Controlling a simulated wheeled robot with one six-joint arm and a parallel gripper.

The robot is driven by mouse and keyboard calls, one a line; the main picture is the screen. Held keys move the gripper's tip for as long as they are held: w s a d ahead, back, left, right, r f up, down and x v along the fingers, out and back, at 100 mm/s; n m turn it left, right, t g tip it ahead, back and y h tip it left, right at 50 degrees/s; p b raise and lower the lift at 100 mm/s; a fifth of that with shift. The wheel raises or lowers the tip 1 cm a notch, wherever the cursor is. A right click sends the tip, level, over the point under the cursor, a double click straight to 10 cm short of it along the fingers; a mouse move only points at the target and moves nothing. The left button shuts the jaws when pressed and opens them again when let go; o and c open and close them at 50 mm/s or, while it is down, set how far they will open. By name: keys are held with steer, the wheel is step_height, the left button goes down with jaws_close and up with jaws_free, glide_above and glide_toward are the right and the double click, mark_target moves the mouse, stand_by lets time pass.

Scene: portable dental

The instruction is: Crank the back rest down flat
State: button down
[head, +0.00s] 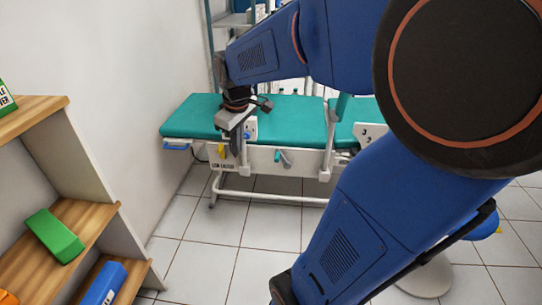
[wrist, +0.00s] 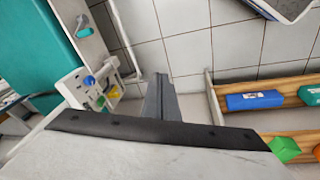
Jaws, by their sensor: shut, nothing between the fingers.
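A treatment couch with teal padding (head: 190,117) stands against the far wall in the head view. A narrow teal section (head: 341,106) rises at a tilt right of the flat pad; my arm hides part of that area, and I cannot tell how far it leans. On the couch's white side rail is a small handle with a teal grip (head: 283,157). A yellow lever (head: 221,151) is further left on it. My gripper (head: 237,147) is shut and empty, pointing down in front of the rail, left of the teal-gripped handle. Its shut fingers (wrist: 161,98) also show in the wrist view, right of the couch's control panel (wrist: 72,86).
A wooden shelf unit (head: 85,215) with a green box (head: 54,236) and a blue box (head: 103,284) stands at left. A white wall is beside the couch. Tiled floor (head: 205,258) is clear in front of the couch. A metal rack (head: 231,20) stands behind it.

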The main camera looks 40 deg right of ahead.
steer(key=w+d+f+n+g, duration=0.1)
steer(key=w+d+f, duration=0.1)
steer(key=w+d, duration=0.25)
steer(key=w+d+f+n, duration=0.1)
steer(key=w+d+f, duration=0.25)
steer(key=d, duration=0.25)
steer(key=n+g, duration=0.2)
steer(key=n, duration=0.1)
glide_above(276, 156)
steer(key=w+a, duration=0.2)
step_height(276, 156, down, 10)
steer(key=r, duration=0.1)
step_height(276, 156, down, 10)
steer(key=shift+s+d+y, duration=0.2)
steer(key=shift+s+y, duration=0.1)
steer(key=shift+s+d+r+t, duration=0.15)
steer(key=shift+s+d+t, duration=0.1)
steer(key=shift+t, duration=0.15)
steer(key=shift+r, duration=0.1)
steer(key=shift+s+d+r+m+t+y, duration=0.3)
steer(key=shift+s+d+r+t+y, duration=0.15)
steer(key=shift+s+d+t+y, duration=0.25)
steer(key=shift+s+d+r, duration=0.2)
steer(key=shift+s+d, duration=0.35)
steer(key=shift+s, duration=0.15)
steer(key=shift+s+d+r, duration=0.2)
steer(key=shift+s+d, duration=0.3)
steer(key=shift+s, duration=0.2)
